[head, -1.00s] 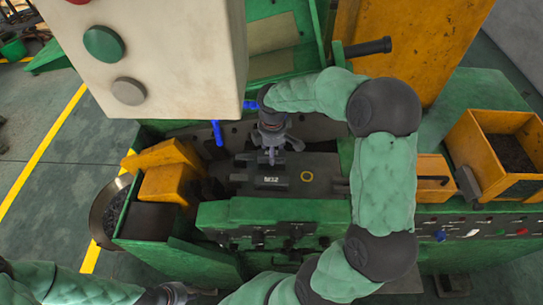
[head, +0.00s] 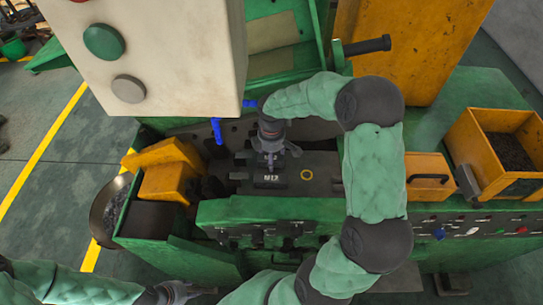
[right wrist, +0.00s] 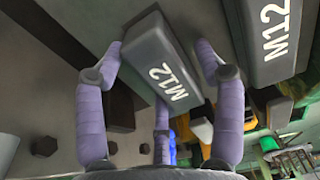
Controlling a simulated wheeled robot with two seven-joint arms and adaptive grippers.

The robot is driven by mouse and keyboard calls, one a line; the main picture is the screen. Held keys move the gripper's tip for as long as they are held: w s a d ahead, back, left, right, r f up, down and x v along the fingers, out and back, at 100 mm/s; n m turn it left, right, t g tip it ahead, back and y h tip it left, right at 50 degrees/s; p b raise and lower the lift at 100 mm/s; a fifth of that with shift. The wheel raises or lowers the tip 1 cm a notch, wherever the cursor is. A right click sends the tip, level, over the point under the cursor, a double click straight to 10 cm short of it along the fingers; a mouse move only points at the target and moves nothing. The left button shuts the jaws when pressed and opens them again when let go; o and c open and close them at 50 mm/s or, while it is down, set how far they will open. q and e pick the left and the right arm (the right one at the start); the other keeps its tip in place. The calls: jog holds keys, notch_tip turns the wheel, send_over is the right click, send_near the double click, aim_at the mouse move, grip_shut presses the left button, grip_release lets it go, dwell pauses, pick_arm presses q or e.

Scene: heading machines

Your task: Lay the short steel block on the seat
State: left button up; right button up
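A short dark steel block (right wrist: 160,65) marked M12 shows in the right wrist view between the fingers of my right gripper (right wrist: 160,48). The left fingertip is at the block's edge; a narrow gap shows on the right side, so the fingers look open around it. A second grey block (right wrist: 265,40) marked M12 is at the right. In the head view my right gripper (head: 270,160) is low over the machine's dark top, just behind an M12 marking, and hides part of what lies beneath. My left gripper (head: 175,292) is at the lower left, away from the blocks. I cannot identify the seat for certain.
A dark plate with a yellow ring (head: 307,174) lies right of the right gripper. A yellow bin (head: 498,150) stands at the right. A pale control box (head: 150,50) overhangs the upper left. A round pan (head: 105,210) is at the machine's left.

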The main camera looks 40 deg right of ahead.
jog(key=shift+r, duration=0.15)
notch_tip(320, 180, up, 12)
dwell(0.7)
